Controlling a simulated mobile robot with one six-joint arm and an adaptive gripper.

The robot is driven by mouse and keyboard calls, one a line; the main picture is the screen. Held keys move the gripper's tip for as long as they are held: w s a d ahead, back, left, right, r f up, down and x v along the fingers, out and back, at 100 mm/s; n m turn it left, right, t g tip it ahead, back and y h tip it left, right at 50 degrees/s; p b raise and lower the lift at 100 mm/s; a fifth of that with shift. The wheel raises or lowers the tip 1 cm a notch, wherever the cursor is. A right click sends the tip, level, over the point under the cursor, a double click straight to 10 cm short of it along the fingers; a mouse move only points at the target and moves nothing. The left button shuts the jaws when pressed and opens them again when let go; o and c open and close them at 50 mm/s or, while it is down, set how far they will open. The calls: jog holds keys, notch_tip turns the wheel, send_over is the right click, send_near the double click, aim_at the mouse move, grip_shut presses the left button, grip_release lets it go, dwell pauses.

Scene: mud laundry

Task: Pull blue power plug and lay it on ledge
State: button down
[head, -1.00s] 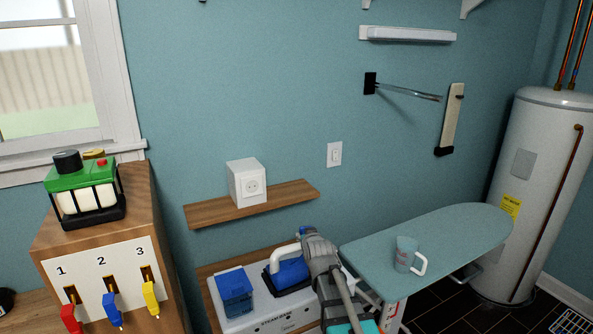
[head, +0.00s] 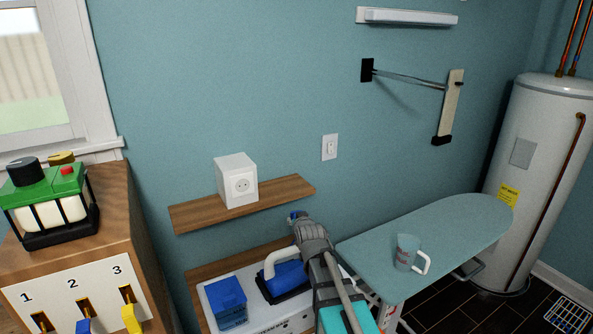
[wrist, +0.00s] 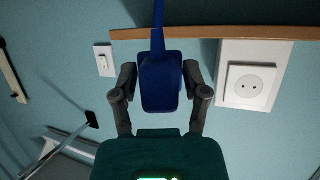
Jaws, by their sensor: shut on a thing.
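My gripper (head: 299,222) is in front of the wall, just below the right end of the wooden ledge (head: 285,192). In the wrist view, my gripper (wrist: 160,78) is shut on the blue power plug (wrist: 161,92), one finger on each side, and a blue cord runs from it past the ledge edge (wrist: 215,33). Only a small bit of blue shows at the gripper tip in the head view. The white socket box (head: 237,182) stands on the ledge; its socket (wrist: 248,85) is empty, apart from the plug.
The ledge right of the socket box is bare. Below are a steam station with a blue iron (head: 284,280) and a blue tank (head: 227,303). An ironing board (head: 450,228) with a cup (head: 406,252) stands at right. A wooden cabinet (head: 120,230) stands left.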

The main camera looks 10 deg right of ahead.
aim_at(299, 189)
jog(key=shift+w, duration=0.1)
jog(key=w+d+r+n+y+p, duration=0.1)
jog(key=w+r+p, duration=0.1)
jog(key=w, duration=0.5)
jog(key=w+d+r+n+y+p, duration=0.1)
jog(key=w+d+r+p, duration=0.1)
jog(key=w, duration=0.5)
jog(key=w+d+r+n+y+p, duration=0.1)
jog(key=w+r+y+p, duration=0.1)
jog(key=w, duration=0.5)
jog(key=shift+w+d+r+n+g+p, duration=0.25)
jog(key=shift+d+r+n+g+p, duration=0.05)
jog(key=shift+d+g+p, duration=0.1)
jog(key=shift+f, duration=0.2)
jog(key=shift+f+b, duration=2.7)
jog(key=shift+b, duration=0.3)
grip_release()
